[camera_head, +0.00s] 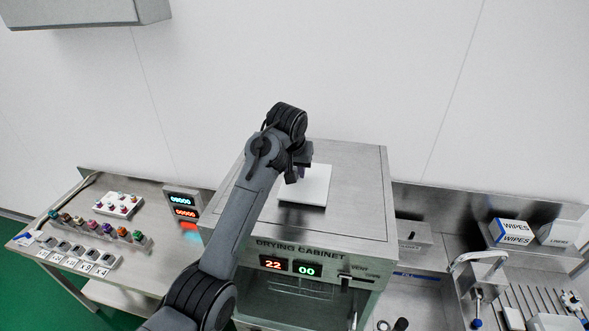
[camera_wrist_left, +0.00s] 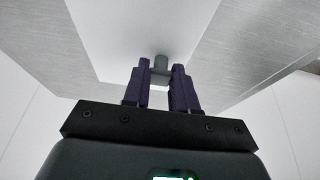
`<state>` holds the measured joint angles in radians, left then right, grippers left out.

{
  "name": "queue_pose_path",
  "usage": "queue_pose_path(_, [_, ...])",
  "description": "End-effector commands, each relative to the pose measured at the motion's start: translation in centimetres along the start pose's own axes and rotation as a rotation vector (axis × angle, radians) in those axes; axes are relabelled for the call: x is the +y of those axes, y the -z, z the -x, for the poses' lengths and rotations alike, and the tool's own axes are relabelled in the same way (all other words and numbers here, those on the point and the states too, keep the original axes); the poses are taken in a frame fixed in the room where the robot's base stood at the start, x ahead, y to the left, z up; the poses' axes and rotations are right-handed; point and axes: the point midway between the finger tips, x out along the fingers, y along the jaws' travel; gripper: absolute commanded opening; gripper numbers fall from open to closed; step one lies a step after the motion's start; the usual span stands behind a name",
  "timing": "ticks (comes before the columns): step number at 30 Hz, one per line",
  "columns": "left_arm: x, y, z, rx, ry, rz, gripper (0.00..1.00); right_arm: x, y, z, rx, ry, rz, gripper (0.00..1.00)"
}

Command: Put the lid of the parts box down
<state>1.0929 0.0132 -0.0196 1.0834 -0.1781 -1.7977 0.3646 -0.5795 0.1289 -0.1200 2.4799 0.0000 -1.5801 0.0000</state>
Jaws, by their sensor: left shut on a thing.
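The lid (camera_head: 314,188) is a flat white square at the top of the drying cabinet, lying on it or just above it; I cannot tell which. In the left wrist view the lid (camera_wrist_left: 125,40) fills the upper middle, with a small grey knob (camera_wrist_left: 161,63) on it. My left gripper (camera_head: 296,175) is over the lid's left part, its dark fingers pointing down. In the wrist view my left gripper (camera_wrist_left: 160,78) has its fingers on either side of the knob, shut on it. My right gripper is not in view.
The drying cabinet (camera_head: 360,185) has a bare metal top around the lid. A left bench holds a white tray (camera_head: 118,205) of small coloured parts and a row of coloured knobs. A wipes box (camera_head: 511,232) and a metal fixture (camera_head: 480,272) stand at the right.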

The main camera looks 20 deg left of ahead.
Motion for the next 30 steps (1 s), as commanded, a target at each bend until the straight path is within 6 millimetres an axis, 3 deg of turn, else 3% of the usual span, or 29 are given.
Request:
queue_pose_path(11, [0.0,-0.1,-0.3,0.001,0.0,0.001,0.0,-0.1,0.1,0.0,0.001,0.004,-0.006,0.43])
queue_pose_path(12, [0.0,-0.1,-0.3,0.002,0.0,0.001,0.3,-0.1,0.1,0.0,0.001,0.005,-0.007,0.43])
queue_pose_path(17, [0.0,-0.1,-0.3,0.001,0.0,0.001,0.52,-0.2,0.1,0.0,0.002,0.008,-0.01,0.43])
queue_pose_path(26, [0.0,0.0,-0.1,0.002,0.0,0.001,0.52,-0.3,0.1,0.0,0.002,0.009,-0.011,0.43])
queue_pose_path(30, [0.2,0.3,0.8,0.004,-0.002,-0.001,0.52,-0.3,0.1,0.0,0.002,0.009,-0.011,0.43])
